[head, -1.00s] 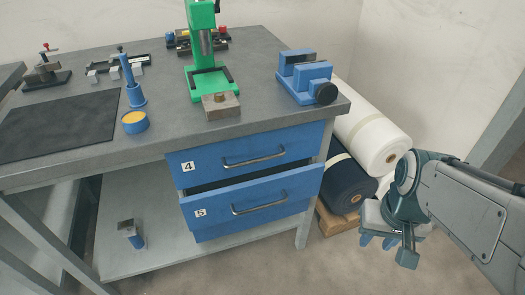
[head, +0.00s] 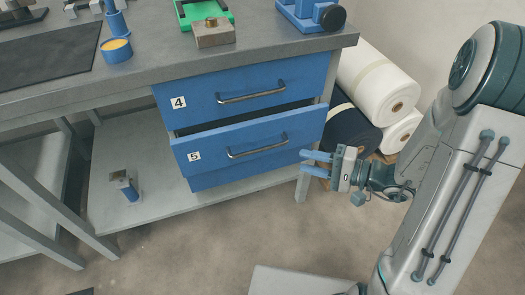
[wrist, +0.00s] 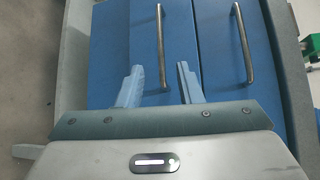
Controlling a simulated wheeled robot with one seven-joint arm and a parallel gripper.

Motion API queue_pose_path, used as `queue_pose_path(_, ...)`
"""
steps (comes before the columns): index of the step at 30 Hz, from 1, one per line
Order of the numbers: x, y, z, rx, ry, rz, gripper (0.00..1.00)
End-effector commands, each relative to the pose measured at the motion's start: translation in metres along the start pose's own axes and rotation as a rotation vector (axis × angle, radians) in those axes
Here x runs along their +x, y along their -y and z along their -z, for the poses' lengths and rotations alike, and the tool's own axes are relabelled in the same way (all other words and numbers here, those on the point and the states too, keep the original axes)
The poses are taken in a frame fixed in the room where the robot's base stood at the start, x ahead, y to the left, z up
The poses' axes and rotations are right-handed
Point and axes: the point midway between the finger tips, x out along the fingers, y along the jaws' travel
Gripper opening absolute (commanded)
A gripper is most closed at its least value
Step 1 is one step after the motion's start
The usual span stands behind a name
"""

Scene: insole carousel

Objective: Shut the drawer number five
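The drawer number five (head: 225,150) is the lower blue drawer under the workbench, marked with a white 5 label. It stands pulled out a little, with a dark gap above its front. Its metal handle (head: 257,146) runs across the front and also shows in the wrist view (wrist: 161,47). My gripper (head: 303,163) is at the right end of this drawer, fingers pointing left toward it. I cannot tell whether a finger touches the drawer.
The drawer number four (head: 205,92) above is shut. Rolls of white (head: 385,85) and dark material (head: 350,128) lie right of the bench, behind my gripper. A bench leg (head: 303,184) stands just below the fingers. The floor in front is clear.

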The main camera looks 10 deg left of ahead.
Motion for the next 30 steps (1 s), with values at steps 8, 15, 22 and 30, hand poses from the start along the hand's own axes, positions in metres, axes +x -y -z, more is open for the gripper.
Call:
queue_pose_path(8,0.028,-0.003,0.005,-0.005,-0.017,0.016,0.33)
queue_pose_path(15,0.080,-0.003,0.005,-0.005,-0.015,0.015,0.33)
queue_pose_path(22,0.120,-0.001,0.007,-0.004,-0.018,0.014,0.33)
queue_pose_path(30,0.137,0.000,0.007,-0.003,-0.021,0.014,0.33)
